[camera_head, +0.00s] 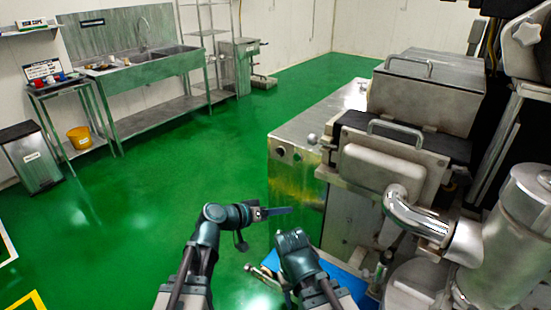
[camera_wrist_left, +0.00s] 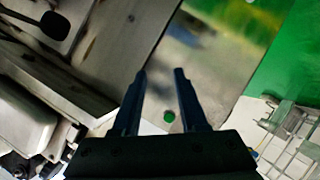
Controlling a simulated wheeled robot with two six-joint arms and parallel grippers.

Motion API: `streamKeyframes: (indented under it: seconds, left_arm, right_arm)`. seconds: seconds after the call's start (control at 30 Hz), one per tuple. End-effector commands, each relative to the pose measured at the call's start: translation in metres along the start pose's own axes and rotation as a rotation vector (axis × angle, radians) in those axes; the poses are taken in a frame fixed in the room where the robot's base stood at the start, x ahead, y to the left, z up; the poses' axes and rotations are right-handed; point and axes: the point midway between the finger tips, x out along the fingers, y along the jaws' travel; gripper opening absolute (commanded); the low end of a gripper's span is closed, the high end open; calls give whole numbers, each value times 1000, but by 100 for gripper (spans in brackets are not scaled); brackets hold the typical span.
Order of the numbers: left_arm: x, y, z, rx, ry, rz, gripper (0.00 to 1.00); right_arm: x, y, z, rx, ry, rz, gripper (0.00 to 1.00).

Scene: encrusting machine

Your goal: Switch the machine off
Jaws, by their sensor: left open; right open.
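The encrusting machine is a large steel unit whose metal cabinet (camera_head: 305,125) stands right of centre in the head view. Small dark round controls (camera_head: 297,156) show near the top of its front face. My left gripper (camera_head: 275,211) is in front of the cabinet, apart from the controls in the picture. In the left wrist view its two dark fingers (camera_wrist_left: 160,74) are parted with nothing between them. My right gripper (camera_head: 262,274) is lower, open and empty, near the machine's base.
A curved steel pipe (camera_head: 415,218) and cylinder (camera_head: 515,225) are at the right. A sink bench (camera_head: 140,72), a small side table (camera_head: 65,90), a bin (camera_head: 30,158) and a yellow bucket (camera_head: 79,137) stand along the left wall. Green floor (camera_head: 150,200) lies clear between.

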Motion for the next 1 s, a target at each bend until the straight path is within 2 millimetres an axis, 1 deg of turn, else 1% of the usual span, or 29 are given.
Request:
streamKeyframes:
  seconds: [0.03,0.1,0.2,0.3,0.4,0.5,0.67,0.77,1.0]
  left_arm:
    - [-5,-12,-23,-16,95,8,42]
    - [-15,-22,-52,-34,213,15,42]
    - [-31,-38,-83,-60,347,11,42]
    - [-44,-49,-103,-80,436,4,42]
    - [-52,-56,-113,-92,485,-2,42]
    - [-55,-58,-117,-99,505,-5,42]
    - [-52,-59,-120,-99,506,-4,42]
    - [-41,-59,-126,-99,504,-2,42]
    - [1,-61,-149,-98,503,-2,42]
  right_arm:
    - [4,0,0,0,0,0,50]
    - [6,-1,0,0,0,0,50]
    - [9,-1,-1,0,0,0,50]
    - [10,-1,-1,0,0,0,50]
    - [11,-1,-1,0,0,0,50]
    - [11,-1,-1,0,0,0,50]
    - [11,-1,-1,0,0,0,50]
    - [11,-1,-1,0,0,0,50]
    - [11,-1,-1,0,0,0,50]
